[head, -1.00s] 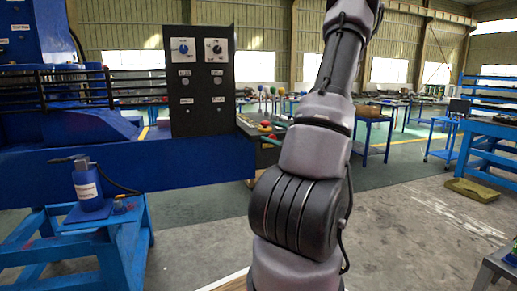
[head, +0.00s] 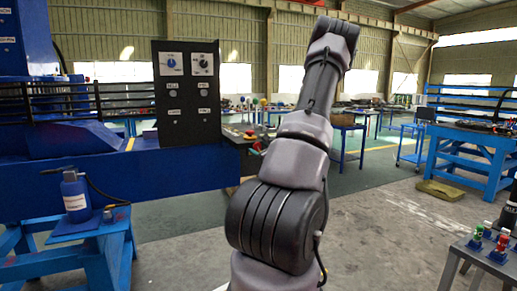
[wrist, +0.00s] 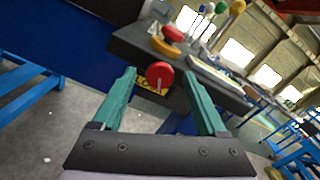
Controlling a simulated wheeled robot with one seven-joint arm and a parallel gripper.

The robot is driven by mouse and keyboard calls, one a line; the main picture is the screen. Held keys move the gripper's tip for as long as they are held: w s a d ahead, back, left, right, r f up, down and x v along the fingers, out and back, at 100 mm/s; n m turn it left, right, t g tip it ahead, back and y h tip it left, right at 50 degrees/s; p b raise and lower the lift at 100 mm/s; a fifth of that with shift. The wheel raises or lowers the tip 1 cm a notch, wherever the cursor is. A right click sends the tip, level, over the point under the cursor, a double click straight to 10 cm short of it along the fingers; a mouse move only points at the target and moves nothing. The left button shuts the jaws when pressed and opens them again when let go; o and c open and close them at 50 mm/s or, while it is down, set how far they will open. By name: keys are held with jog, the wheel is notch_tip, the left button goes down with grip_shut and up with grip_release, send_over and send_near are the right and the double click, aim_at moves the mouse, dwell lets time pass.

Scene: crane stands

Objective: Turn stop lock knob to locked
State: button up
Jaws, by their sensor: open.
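A round red knob (wrist: 159,75) sits in front of a yellow plate (wrist: 152,86) on the front face of a dark console (wrist: 136,40). I cannot read the plate or tell the knob's turned position. In the wrist view my gripper (wrist: 159,79) is open, with its two teal fingers on either side of the knob in the picture. The knob appears beyond the fingertips, and I see no contact. In the head view my arm reaches up and away, and its gripper is hidden.
The console carries coloured ball-topped levers (wrist: 221,8) and a red-orange part (wrist: 164,46) on top. In the head view a black panel (head: 188,135) with two dials stands left. A blue stand (head: 75,240) and a grey table (head: 480,255) stand nearer. Open floor lies right.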

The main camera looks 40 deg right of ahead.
jog(key=shift+w+d, duration=0.15)
jog(key=shift+w, duration=0.5)
grip_shut()
jog(key=shift+m, duration=1.1)
jog(key=shift+d+m, duration=0.1)
jog(key=shift+m, duration=1.3)
